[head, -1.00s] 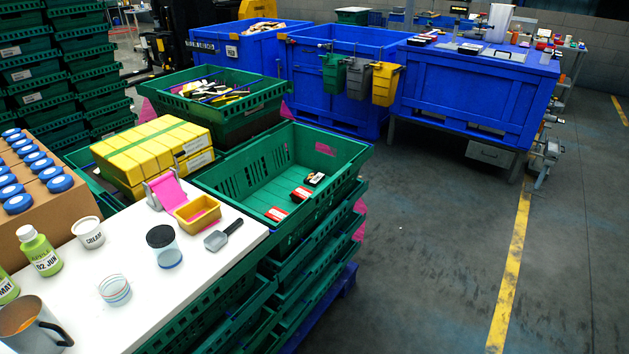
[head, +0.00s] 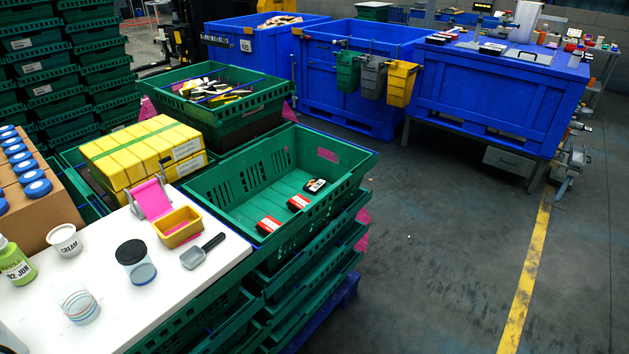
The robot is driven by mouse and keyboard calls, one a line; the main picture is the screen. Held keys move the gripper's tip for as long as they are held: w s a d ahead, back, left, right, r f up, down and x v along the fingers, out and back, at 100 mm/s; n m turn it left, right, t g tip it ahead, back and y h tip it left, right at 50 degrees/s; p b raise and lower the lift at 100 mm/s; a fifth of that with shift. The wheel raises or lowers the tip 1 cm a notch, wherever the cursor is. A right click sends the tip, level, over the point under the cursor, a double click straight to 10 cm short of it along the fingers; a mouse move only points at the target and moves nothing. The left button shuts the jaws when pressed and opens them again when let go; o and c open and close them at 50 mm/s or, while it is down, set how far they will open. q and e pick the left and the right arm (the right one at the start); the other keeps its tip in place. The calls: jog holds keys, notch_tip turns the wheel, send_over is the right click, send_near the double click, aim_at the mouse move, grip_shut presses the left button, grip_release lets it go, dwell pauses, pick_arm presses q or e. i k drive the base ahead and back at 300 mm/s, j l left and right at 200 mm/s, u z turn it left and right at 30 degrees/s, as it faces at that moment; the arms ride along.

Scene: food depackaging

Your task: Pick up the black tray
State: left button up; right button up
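A small black tray (head: 315,186) with a pale patch on top lies in the open green crate (head: 226,190), toward its right wall. Two red packs, a nearer one (head: 268,226) and a middle one (head: 298,202), lie in a row with it. Other dark, flat trays lie on the blue workbench at the back right, one at its left (head: 440,38) and one nearer the middle (head: 492,48). I cannot tell which black tray the task names. Neither of my grippers shows in the head view.
A white table (head: 205,272) at front left holds a scoop (head: 203,252), a yellow bin (head: 178,226), jars and a cream tub (head: 64,240). Blue bins (head: 350,100) and the blue workbench (head: 490,95) stand behind. The grey floor (head: 430,260) at right is clear.

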aim_at(313, 187)
jog(key=i+l+u, duration=0.2)
jog(key=i+l, duration=0.2)
jog(key=l, duration=0.25)
jog(key=i+l+u, duration=0.1)
jog(key=l, duration=0.25)
jog(key=i+l+u, duration=0.1)
jog(key=i+l, duration=0.15)
jog(key=i+l+u, duration=0.1)
jog(key=l, duration=0.4)
